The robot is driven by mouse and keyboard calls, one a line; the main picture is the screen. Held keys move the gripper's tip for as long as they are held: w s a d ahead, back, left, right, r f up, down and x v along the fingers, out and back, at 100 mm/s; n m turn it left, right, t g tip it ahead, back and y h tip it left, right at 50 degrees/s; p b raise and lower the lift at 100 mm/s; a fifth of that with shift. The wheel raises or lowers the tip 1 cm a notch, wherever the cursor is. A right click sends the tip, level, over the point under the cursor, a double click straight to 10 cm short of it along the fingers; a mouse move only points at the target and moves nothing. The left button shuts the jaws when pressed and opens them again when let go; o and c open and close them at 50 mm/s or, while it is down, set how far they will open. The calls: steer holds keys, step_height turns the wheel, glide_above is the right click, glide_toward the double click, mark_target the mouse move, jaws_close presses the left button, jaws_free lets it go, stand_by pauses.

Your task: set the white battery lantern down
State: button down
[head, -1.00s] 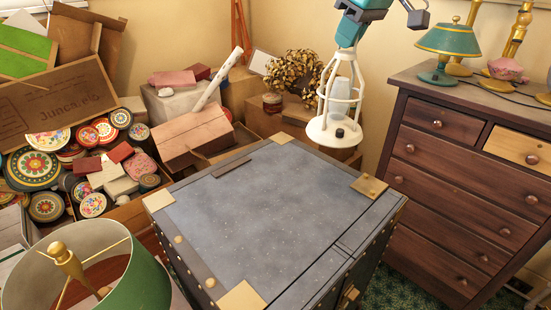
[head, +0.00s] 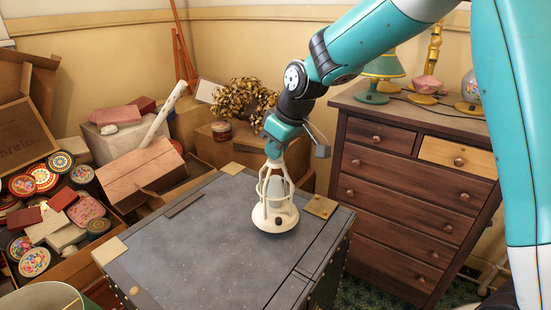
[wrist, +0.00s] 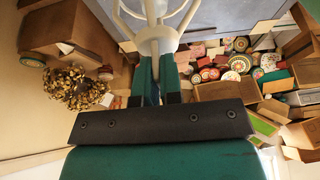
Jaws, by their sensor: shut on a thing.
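The white battery lantern (head: 275,215) is upright over the grey trunk top (head: 200,250), near its back right corner. Its base appears to be at the surface, with a dark shadow under it; I cannot tell for sure whether it touches. My gripper (head: 279,158) comes down from above and is shut on the lantern's top. In the wrist view my gripper (wrist: 157,75) is shut around the narrow top of the lantern (wrist: 160,35), whose cage bars spread out beyond the fingers.
A dark wooden dresser (head: 400,190) with lamps (head: 384,68) on top stands to the right. A dried wreath (head: 243,100) and boxes (head: 140,168) are behind and left. Painted tins (head: 43,178) fill the left. The trunk's front and left top is clear.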

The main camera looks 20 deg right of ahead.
steer(key=shift+f+p, duration=0.35)
steer(key=shift+f, duration=1.55)
steer(key=c, duration=1.3)
jaws_free()
steer(key=b+v, duration=0.3)
steer(key=v, duration=0.9)
steer(key=s+a+f+g, duration=0.1)
steer(key=s+a, duration=0.1)
steer(key=s, duration=0.7)
steer(key=s+a+f+g+y, duration=0.1)
steer(key=s+a+f, duration=0.1)
steer(key=s, duration=0.7)
steer(key=s+a+f+g, duration=0.1)
steer(key=s+a, duration=0.2)
steer(key=s, duration=0.6)
steer(key=shift+a+f+g, duration=0.25)
steer(key=shift+g, duration=0.15)
